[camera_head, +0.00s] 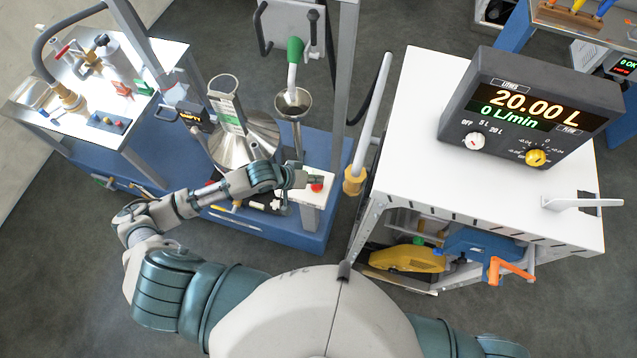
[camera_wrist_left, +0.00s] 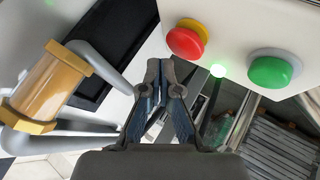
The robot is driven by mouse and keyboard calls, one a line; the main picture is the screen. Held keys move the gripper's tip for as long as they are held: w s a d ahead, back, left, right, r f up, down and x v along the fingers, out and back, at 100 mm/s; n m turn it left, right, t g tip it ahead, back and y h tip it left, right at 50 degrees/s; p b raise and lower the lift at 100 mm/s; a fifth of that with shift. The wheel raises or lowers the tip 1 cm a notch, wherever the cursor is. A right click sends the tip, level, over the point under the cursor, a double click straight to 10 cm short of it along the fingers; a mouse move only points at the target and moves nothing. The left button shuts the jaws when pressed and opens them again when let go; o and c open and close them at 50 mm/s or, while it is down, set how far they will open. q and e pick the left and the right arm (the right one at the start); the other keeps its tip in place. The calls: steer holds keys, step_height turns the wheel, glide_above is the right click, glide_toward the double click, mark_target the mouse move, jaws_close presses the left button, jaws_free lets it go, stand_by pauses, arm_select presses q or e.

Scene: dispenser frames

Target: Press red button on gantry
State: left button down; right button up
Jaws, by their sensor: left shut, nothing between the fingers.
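The red button (camera_head: 317,187) is on a white box (camera_head: 309,218) at the front right corner of the blue dispenser base. In the left wrist view the red button (camera_wrist_left: 186,40) has a yellow collar, and a green button (camera_wrist_left: 274,68) is to its right. My left gripper (camera_head: 305,180) is beside the red button in the head view. In the left wrist view its fingers (camera_wrist_left: 165,68) are shut and empty, with the tips just below and left of the red button. Whether they touch it cannot be told. My right gripper is out of view.
A steel vessel (camera_head: 235,140) and a funnel (camera_head: 293,103) stand behind my left forearm. A pipe with a brass fitting (camera_head: 354,181) rises right of the box. A white table with a display reading 20.00 L (camera_head: 530,106) is at the right.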

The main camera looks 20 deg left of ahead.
arm_select(q)
steer(key=shift+a, duration=0.5)
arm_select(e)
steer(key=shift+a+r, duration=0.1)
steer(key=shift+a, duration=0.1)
arm_select(q)
steer(key=shift+d, duration=0.15)
steer(key=shift+s+d+f+p, duration=0.1)
steer(key=shift+d+f+p, duration=0.2)
steer(key=shift+d+p, duration=0.05)
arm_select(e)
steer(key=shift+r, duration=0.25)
arm_select(q)
steer(key=shift+a+f, duration=0.1)
steer(key=shift+a, duration=0.2)
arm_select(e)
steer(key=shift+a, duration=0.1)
arm_select(q)
steer(key=shift+d+f, duration=0.15)
steer(key=shift+f, duration=0.35)
